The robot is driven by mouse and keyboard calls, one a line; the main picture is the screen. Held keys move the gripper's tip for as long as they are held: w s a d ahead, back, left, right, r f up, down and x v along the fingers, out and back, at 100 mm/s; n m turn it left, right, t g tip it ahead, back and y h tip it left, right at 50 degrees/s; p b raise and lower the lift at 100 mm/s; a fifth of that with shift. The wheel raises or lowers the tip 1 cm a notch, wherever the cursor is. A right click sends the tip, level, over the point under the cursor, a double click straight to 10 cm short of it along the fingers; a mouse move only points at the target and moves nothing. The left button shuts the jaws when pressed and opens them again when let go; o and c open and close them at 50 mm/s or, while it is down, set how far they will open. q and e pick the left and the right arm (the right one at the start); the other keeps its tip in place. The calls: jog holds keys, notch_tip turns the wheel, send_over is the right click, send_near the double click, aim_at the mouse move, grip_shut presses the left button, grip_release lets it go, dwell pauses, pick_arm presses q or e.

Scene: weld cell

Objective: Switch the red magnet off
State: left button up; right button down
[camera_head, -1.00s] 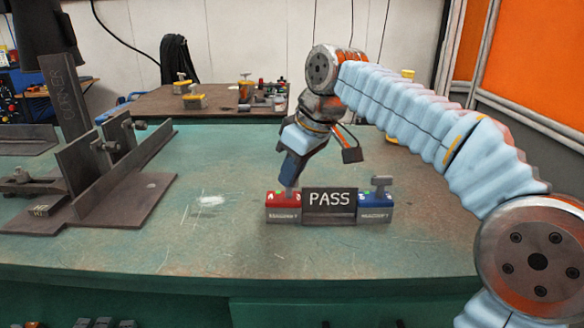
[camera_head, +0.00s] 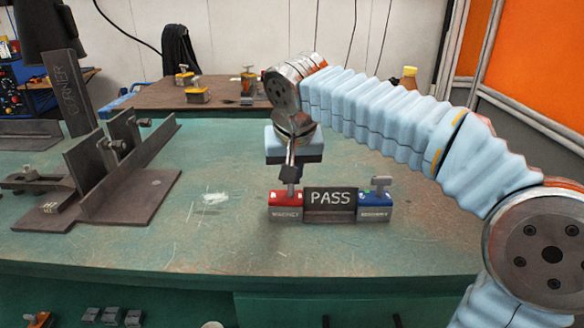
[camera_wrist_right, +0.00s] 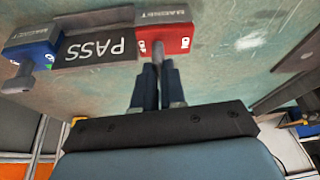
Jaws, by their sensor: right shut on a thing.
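The red magnet (camera_head: 285,206) sits on the green table at the left end of a dark plate marked PASS (camera_head: 330,200). The blue magnet (camera_head: 375,208) sits at the plate's right end, its knob standing up on top. My right gripper (camera_head: 290,178) is above the red magnet, shut on its knob. In the right wrist view the red magnet (camera_wrist_right: 178,38) has its grey knob (camera_wrist_right: 157,50) at the tips of my close-set fingers (camera_wrist_right: 157,74). The fingers partly hide the knob. My left gripper is not in view.
A dark angle fixture (camera_head: 125,170) with a tall plate marked CORNER (camera_head: 66,92) stands at the left of the table. A brown table (camera_head: 150,95) behind bears several yellow-marked magnets. The green table's front is clear.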

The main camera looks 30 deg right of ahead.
jog(key=shift+r+m, duration=0.1)
jog(key=shift+m, duration=0.5)
jog(key=c, duration=1.2)
grip_release()
jog(key=v, duration=1.3)
jog(key=shift+a+r, duration=0.3)
jog(key=shift+a, duration=0.05)
